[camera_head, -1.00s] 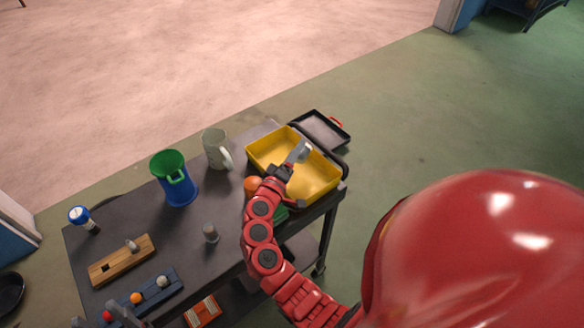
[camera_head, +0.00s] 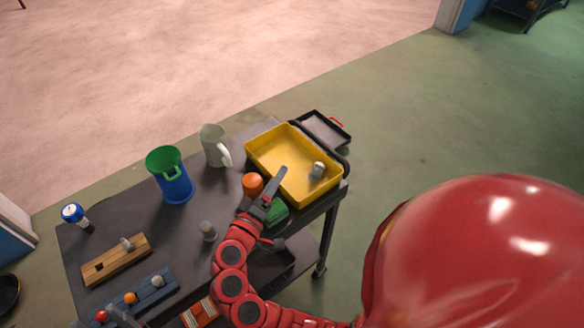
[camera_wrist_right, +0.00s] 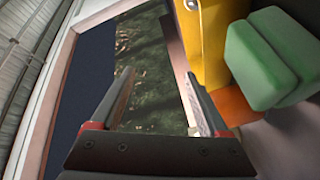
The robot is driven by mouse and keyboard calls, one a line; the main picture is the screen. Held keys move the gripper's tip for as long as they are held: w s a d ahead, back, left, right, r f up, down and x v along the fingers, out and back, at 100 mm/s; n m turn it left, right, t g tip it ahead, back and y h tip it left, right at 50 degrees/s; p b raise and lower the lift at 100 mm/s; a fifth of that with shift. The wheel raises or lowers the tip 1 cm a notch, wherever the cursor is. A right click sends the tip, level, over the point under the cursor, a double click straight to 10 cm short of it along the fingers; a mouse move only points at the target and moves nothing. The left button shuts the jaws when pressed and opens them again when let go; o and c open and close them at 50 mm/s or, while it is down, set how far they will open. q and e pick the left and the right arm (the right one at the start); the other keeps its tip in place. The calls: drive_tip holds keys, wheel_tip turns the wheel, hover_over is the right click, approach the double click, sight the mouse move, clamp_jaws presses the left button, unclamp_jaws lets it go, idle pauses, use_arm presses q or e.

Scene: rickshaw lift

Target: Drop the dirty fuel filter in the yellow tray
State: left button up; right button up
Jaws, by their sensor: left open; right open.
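My right gripper (camera_head: 279,182) is open and empty, beside the tray's near left wall. In the right wrist view its two fingers (camera_wrist_right: 158,108) stand apart with nothing between them, and part of the yellow tray (camera_wrist_right: 214,40) shows. My left gripper (camera_head: 120,316) shows only partly at the bottom left edge, open.
An orange object (camera_head: 252,184) and a green block (camera_head: 277,211) sit close to my right gripper. A blue-green bucket (camera_head: 172,178), grey jug (camera_head: 213,147), blue-capped bottle (camera_head: 75,215), wooden block (camera_head: 116,260) and blue rack (camera_head: 145,292) stand on the cart (camera_head: 150,215).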

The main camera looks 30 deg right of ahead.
drive_tip(key=v, duration=0.5)
drive_tip(key=shift+b, duration=0.3)
